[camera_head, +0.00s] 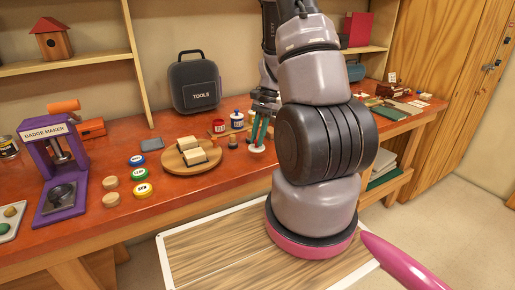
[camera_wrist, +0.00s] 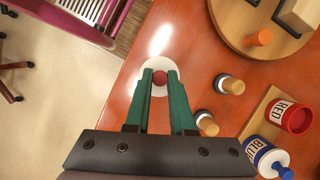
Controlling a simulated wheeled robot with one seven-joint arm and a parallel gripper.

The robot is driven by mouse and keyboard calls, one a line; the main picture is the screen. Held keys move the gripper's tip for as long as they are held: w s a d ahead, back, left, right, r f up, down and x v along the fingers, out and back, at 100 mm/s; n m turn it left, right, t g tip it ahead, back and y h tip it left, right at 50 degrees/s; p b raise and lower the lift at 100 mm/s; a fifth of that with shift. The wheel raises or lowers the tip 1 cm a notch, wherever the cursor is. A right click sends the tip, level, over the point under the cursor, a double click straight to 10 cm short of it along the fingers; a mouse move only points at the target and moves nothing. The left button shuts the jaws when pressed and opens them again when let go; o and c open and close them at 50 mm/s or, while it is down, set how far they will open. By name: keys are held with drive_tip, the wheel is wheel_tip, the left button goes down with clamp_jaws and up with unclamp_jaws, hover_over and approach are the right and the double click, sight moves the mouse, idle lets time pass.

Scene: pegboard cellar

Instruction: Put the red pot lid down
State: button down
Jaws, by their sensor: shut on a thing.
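The red pot lid, a white disc with a round red knob, shows in the wrist view (camera_wrist: 158,66) and the head view (camera_head: 257,149). My gripper (camera_wrist: 160,77) has its green fingers shut on the knob, and it also shows in the head view (camera_head: 259,131). The disc is level, at or just above the red-orange worktop (camera_wrist: 190,50) near its front edge; I cannot tell if it touches. The red paint pot (camera_wrist: 294,117) stands uncovered, with red inside. It shows in the head view (camera_head: 218,126) left of my gripper.
The blue paint pot (camera_head: 237,120) stands beside the red one. Small wooden-topped pieces (camera_wrist: 230,84) stand close right of the lid in the wrist view. A round wooden board (camera_head: 172,161) with blocks lies left. A tool case (camera_head: 195,82) stands behind.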

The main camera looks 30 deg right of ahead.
drive_tip(key=shift+f, duration=1.85)
drive_tip(key=shift+f, duration=0.1)
drive_tip(key=c, duration=0.8)
unclamp_jaws()
drive_tip(key=shift+o, duration=0.2)
drive_tip(key=v, duration=1.2)
drive_tip(key=s+a+r+n+t+h, duration=0.15)
drive_tip(key=a+r, duration=0.25)
drive_tip(key=r, duration=0.4)
drive_tip(key=s+a+r+n+t, duration=0.25)
drive_tip(key=a+r, duration=0.25)
drive_tip(key=r, duration=0.3)
drive_tip(key=s+a+r+n+t, duration=0.5)
drive_tip(key=s+a+r, duration=0.2)
drive_tip(key=s+r, duration=0.3)
drive_tip(key=shift+s+h, duration=0.15)
drive_tip(key=shift+h, duration=0.2)
